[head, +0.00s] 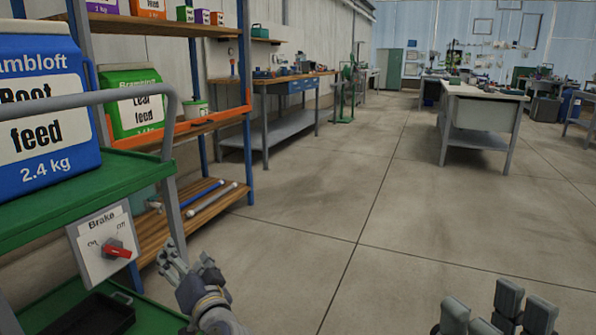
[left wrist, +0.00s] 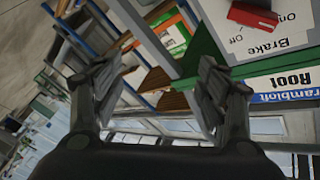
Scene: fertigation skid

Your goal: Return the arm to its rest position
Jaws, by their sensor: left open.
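My left gripper (head: 190,262) is open and empty in the head view, to the right of the green cart's brake plate and apart from it. In the left wrist view its two fingers (left wrist: 165,85) stand wide apart with nothing between them. My right gripper (head: 505,312) shows at the bottom right of the head view, its fingers apart over bare floor, with nothing seen between them.
A green cart (head: 120,182) at the left carries a blue Root feed tub (head: 45,110). Its brake plate (head: 88,262) has a red knob (head: 117,249). Shelving (head: 165,215) stands behind. The floor (head: 400,230) ahead is clear up to a workbench (head: 480,95).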

